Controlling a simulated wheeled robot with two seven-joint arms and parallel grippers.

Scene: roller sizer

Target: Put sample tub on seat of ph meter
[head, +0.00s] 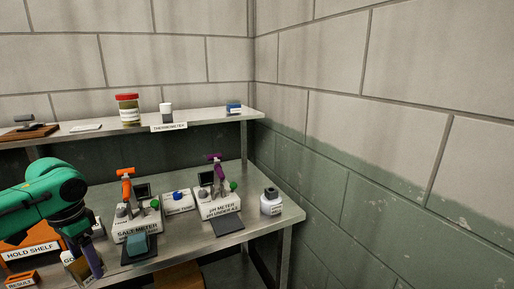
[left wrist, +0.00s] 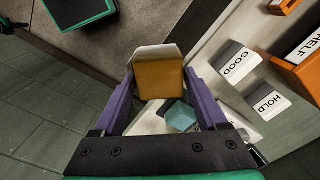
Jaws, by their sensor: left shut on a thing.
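My left gripper (left wrist: 158,90), with purple fingers, is shut on a white-rimmed tub (left wrist: 158,75) with an orange-brown face, seemingly the sample tub. In the head view the gripper (head: 90,263) is at the lower left, left of the salt meter; the tub is mostly hidden there. The pH meter (head: 219,208) stands on the bench to the right, with a purple arm and a white labelled base. A dark flat pad (head: 229,226), apparently its seat, lies in front and looks empty. My right gripper is out of view.
The salt meter (head: 136,229), with an orange arm, stands between my gripper and the pH meter. A teal block (head: 138,243) is on its front pad. The hold shelf (head: 32,253) is at left.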

